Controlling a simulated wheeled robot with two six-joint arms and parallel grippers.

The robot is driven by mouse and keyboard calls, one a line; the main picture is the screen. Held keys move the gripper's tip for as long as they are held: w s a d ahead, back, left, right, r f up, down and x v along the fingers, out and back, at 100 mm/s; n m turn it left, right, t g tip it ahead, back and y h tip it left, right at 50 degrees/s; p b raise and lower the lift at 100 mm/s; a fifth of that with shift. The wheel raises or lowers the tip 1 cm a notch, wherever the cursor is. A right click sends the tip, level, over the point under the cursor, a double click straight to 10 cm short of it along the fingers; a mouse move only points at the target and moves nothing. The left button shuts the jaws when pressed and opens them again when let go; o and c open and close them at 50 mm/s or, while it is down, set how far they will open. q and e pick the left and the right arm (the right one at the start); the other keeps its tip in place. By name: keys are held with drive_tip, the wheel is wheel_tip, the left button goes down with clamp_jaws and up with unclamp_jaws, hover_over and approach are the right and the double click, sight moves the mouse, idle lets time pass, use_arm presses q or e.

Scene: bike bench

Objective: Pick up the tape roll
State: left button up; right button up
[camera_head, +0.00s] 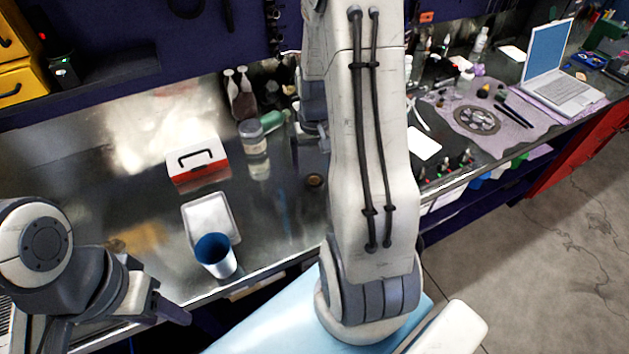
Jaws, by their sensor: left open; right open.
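A small brown, round thing (315,180) lies on the metal bench top just left of the big white arm; it may be the tape roll, but it is too small to be sure. My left gripper (168,308) is at the lower left, near the bench's front edge, open and empty, well apart from the round thing. My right arm crosses the middle of the view and hides part of the bench. Part of my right gripper (313,130) shows beside that arm, above the round thing in the picture; it is open, and its fingertips are mostly hidden.
A red-and-white box (197,162), a jar (253,138) and bottles (240,92) stand further back. A laptop (558,75) is at the right. The bench's left part has free room.

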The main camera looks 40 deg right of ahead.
sight(314, 176)
wheel_tip(314, 176, down, 4)
drive_tip(key=shift+s+a+r+p, duration=0.1)
drive_tip(key=shift+s+a+p, duration=0.05)
drive_tip(key=shift+p, duration=0.35)
drive_tip(key=shift+f, duration=0.55)
clamp_jaws()
drive_tip(key=shift+r, duration=0.15)
drive_tip(key=shift+r, duration=0.6)
wheel_tip(314, 176, up, 3)
drive_tip(key=shift+f+b, duration=0.1)
drive_tip(key=shift+b, duration=0.5)
drive_tip(key=s+d+r+b, duration=0.1)
drive_tip(key=s+d+r, duration=0.4)
drive_tip(key=s, duration=0.5)
drive_tip(key=shift+s+d+r+b, duration=0.15)
drive_tip(key=shift+d+r+b, duration=0.2)
drive_tip(key=shift+r, duration=0.55)
